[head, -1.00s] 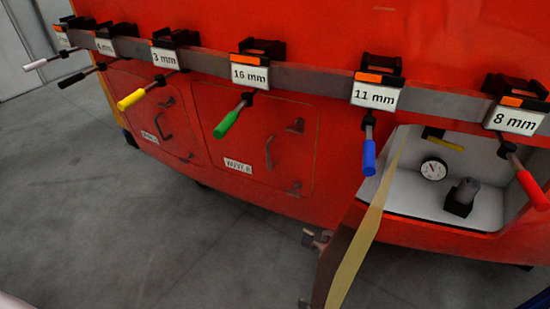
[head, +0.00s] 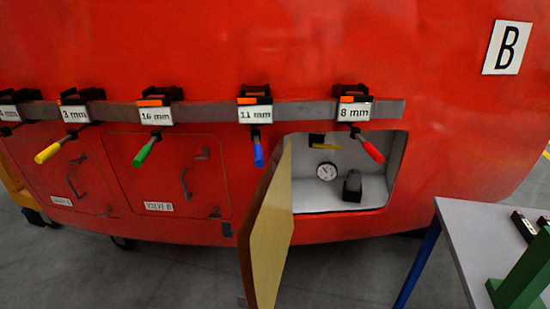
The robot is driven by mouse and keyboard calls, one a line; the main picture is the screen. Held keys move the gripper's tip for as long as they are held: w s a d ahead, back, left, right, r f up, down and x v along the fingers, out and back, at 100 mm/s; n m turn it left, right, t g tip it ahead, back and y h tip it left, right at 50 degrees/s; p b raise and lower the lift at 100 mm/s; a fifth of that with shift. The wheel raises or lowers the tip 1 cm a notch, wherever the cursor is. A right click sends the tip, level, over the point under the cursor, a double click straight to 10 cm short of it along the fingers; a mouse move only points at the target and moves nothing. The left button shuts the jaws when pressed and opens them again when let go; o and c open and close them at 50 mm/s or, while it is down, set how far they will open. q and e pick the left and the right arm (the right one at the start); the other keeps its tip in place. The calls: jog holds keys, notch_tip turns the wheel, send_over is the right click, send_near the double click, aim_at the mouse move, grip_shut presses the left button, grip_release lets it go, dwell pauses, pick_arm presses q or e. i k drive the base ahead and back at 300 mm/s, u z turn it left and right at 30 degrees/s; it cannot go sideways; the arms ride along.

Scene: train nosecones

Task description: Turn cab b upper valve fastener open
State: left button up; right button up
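The red hatch (head: 150,175) labelled VALVE B (head: 159,207) is closed on the red cab wall. Its upper fastener (head: 203,154) is a small dark piece near the hatch's upper right corner. A lower fastener (head: 214,212) sits near the lower right corner, and a dark handle (head: 186,184) lies between them. The fasteners are too small to tell their exact turn. Neither of my grippers is in view.
A rail (head: 220,112) above the hatches holds several labelled tools, including the green-handled 16 mm tool (head: 145,152). An open door (head: 268,240) sticks out beside a compartment with a gauge (head: 327,171). A table (head: 480,240) stands at right.

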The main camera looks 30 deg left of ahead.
aim_at(202, 157)
jog(key=z, duration=0.85)
jog(key=i, duration=0.35)
jog(key=u, duration=1.9)
